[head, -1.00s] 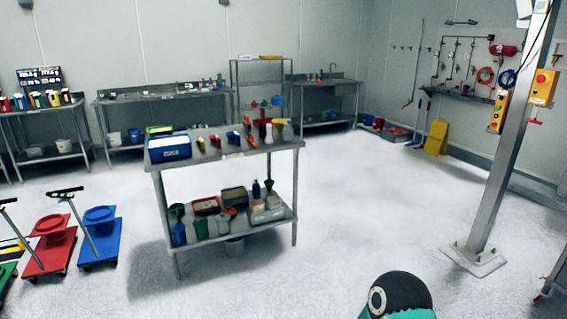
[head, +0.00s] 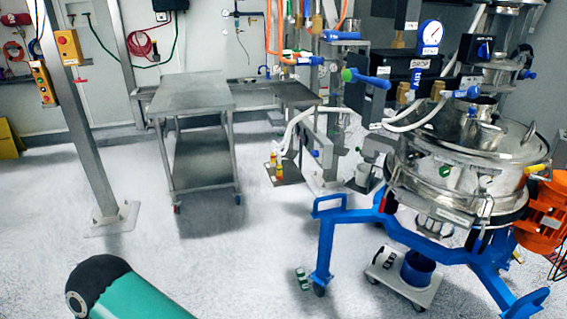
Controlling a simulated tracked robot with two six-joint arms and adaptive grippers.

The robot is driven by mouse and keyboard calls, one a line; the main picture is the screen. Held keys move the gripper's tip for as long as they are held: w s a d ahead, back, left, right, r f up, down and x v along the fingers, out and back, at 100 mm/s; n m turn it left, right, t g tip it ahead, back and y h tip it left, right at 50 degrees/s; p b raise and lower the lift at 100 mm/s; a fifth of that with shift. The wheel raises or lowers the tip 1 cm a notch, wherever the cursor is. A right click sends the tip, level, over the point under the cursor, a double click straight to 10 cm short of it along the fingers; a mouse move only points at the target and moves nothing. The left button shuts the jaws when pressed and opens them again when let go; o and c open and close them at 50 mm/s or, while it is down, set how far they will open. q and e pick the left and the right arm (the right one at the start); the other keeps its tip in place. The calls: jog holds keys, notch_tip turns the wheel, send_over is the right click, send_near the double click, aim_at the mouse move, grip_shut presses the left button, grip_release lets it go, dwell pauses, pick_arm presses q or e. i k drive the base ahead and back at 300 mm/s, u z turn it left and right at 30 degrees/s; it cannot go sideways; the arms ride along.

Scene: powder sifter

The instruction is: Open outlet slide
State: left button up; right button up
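The powder sifter (head: 460,168) is a round, shiny steel drum with a lid, standing at the right of the head view on a blue wheeled frame (head: 395,232). An orange motor (head: 543,215) is at its right side. Below the drum, a blue round container (head: 418,268) sits on a low white trolley (head: 385,268). I cannot clearly pick out the outlet slide; the area under the drum is partly hidden by the frame. A teal and black link of my own arm shows at the bottom left. Neither gripper is in view.
A steel table (head: 190,97) with a lower shelf stands left of the sifter. A steel post (head: 85,140) with control boxes is further left. Hoses and a valve stand (head: 325,150) are beside the sifter. The floor in the front middle is mostly clear.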

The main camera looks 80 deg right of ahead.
aim_at(416, 256)
jog(key=z, duration=0.05)
jog(key=i, duration=0.25)
jog(key=z, duration=2.7)
jog(key=i, duration=0.15)
jog(key=z, duration=1.05)
jog(key=k, duration=0.6)
jog(key=z, duration=0.4)
jog(key=i, duration=1.65)
jog(key=u, duration=0.4)
